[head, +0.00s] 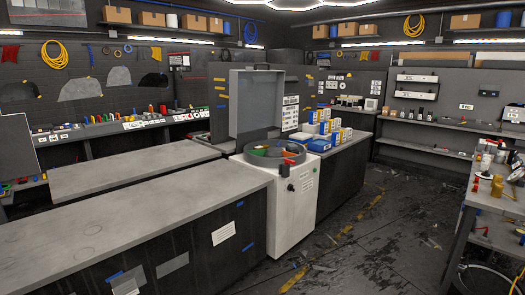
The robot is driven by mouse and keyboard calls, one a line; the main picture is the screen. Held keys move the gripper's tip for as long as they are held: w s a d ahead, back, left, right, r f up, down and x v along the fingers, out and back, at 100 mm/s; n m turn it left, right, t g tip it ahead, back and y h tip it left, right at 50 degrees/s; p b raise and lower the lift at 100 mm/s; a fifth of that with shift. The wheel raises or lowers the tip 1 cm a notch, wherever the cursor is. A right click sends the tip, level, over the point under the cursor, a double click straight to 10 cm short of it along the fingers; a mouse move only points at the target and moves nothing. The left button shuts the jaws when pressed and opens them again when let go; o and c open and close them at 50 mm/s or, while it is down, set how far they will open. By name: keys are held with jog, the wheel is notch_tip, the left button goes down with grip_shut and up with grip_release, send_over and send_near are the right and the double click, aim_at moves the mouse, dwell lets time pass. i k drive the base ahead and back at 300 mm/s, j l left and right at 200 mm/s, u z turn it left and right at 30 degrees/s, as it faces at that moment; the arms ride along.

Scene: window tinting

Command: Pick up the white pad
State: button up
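I cannot pick out a white pad for certain in the head view. Several small white items show on the far benches and shelves, too small to identify. One is a pale square item (371,104) on the back-right bench. My gripper is not in view, and no part of my arm shows clearly.
A white cabinet machine (296,205) with a raised grey lid (256,103) stands in the centre. A long grey workbench (130,222) fills the left front. Blue, white and yellow boxes (325,128) sit behind the machine. A cluttered bench (505,203) is at right. Dark floor (375,235) lies open between.

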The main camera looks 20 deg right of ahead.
aim_at(292, 147)
jog(key=i+l+z, duration=0.1)
jog(key=i, duration=0.65)
jog(key=i+z, duration=0.1)
jog(key=i, duration=0.65)
jog(key=i+z, duration=0.1)
jog(key=i, duration=0.65)
jog(key=i+j+z, duration=0.1)
jog(key=i, duration=0.65)
jog(key=i+j+z, duration=0.1)
jog(key=i, duration=0.65)
jog(key=j, duration=0.1)
